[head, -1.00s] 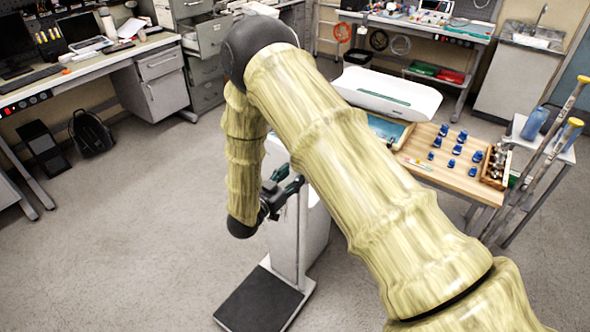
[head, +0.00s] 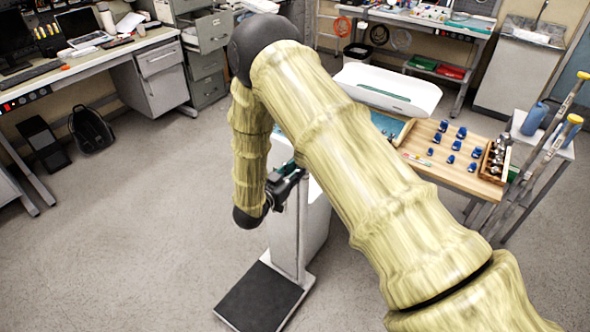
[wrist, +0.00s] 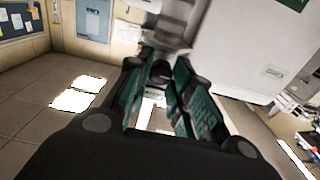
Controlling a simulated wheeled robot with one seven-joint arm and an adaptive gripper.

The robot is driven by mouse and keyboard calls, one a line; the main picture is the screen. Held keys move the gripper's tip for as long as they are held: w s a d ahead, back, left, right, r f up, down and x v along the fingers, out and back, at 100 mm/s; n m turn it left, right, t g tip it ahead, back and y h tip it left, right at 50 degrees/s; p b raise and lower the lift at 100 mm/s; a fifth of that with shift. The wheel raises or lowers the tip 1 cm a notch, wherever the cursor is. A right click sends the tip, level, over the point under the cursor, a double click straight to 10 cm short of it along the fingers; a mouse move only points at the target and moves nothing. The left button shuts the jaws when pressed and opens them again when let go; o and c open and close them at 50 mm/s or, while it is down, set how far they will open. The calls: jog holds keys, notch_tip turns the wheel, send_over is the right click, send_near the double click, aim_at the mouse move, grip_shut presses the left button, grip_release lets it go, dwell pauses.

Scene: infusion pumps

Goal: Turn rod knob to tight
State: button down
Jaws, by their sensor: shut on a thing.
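My gripper (head: 292,178) is beside the upper part of a pale upright column (head: 297,235) in the head view. The column rises from a black base plate (head: 260,298). In the wrist view my gripper (wrist: 162,78) has its two green-padded fingers closed around a small dark round thing, the knob (wrist: 160,71). Only part of the knob shows between the fingertips. In the head view the knob is too small and hidden to make out. I cannot tell how tight it is.
A wooden table (head: 465,178) with several blue knobs stands to the right. A white baby scale (head: 385,90) is behind it. Crutches (head: 550,150) lean at the far right. A desk (head: 85,60) is at the left.

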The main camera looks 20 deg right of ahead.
jog(key=shift+f+b, duration=0.1)
jog(key=shift+b, duration=0.25)
jog(key=m+b, duration=1.7)
jog(key=b, duration=0.6)
jog(key=shift+s+f+m, duration=0.1)
jog(key=shift+f+m, duration=0.05)
jog(key=shift+m, duration=0.25)
jog(key=shift+b, duration=0.3)
jog(key=c, duration=1.3)
grip_release()
jog(key=shift+d, duration=0.1)
jog(key=shift+o, duration=0.2)
jog(key=v, duration=1.2)
